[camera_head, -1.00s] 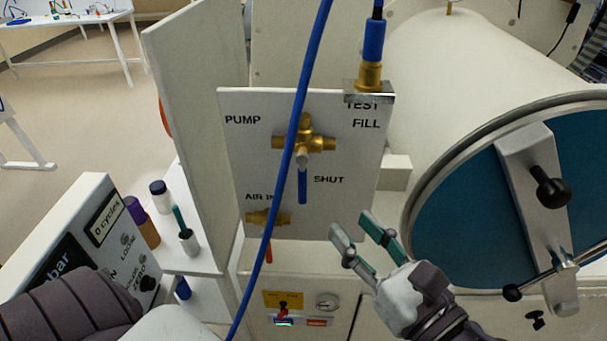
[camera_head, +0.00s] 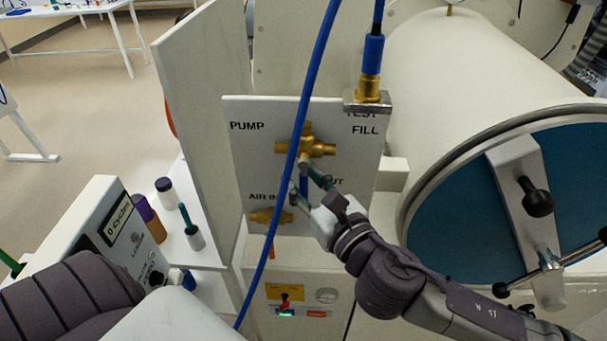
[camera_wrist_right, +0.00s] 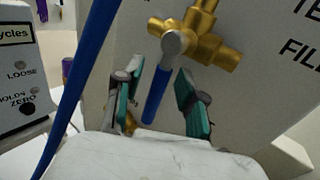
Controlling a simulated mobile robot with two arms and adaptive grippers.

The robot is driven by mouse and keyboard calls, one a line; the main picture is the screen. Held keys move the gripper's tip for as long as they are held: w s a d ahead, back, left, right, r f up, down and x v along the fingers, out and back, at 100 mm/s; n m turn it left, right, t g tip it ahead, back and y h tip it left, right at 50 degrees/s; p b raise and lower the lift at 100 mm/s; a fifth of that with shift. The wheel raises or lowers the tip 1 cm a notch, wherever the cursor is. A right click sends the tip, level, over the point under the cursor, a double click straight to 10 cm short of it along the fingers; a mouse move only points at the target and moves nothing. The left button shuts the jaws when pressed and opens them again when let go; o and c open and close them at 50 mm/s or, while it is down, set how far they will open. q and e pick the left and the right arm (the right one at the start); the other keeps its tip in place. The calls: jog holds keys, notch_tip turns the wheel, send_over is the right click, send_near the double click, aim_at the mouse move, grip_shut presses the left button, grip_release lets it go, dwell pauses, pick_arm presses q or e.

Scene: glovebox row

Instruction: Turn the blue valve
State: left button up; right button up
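The blue valve handle (camera_head: 304,186) hangs down from a brass valve body (camera_head: 318,147) on a white panel (camera_head: 355,175). My right gripper (camera_head: 302,178) is at the handle, with its fingers partly covering it and the SHUT label. In the right wrist view the blue handle (camera_wrist_right: 155,97) lies between the two teal-padded fingers of my right gripper (camera_wrist_right: 160,72). Gaps show on both sides, so the gripper is open around the handle and not clamped. The brass body (camera_wrist_right: 205,38) is just beyond the fingertips. My left gripper is out of view.
A blue hose (camera_head: 290,165) crosses in front of the panel, left of my right gripper. A lower brass valve (camera_head: 268,216) has a red handle. The chamber's round door (camera_head: 465,205) stands to the right. Bottles (camera_head: 165,190) stand on a shelf to the left.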

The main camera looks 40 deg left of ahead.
jog(key=shift+a, duration=0.1)
grip_shut()
dwell(0.3)
jog(key=shift+a+f+m+b, duration=0.1)
jog(key=shift+f+m+b, duration=0.2)
jog(key=shift+b, duration=0.55)
jog(key=m+t+b, duration=0.1)
jog(key=m+b, duration=0.1)
jog(key=b, duration=0.1)
jog(key=a+m+t+y+b, duration=0.1)
jog(key=m+b, duration=0.1)
jog(key=b, duration=0.1)
jog(key=s+r+m+t+y+b, duration=0.1)
jog(key=m+b, duration=0.1)
jog(key=b, duration=0.1)
jog(key=shift+a+r+b, duration=0.1)
jog(key=shift+a+b, duration=0.25)
jog(key=shift+r+m, duration=0.1)
jog(key=shift+m, duration=0.2)
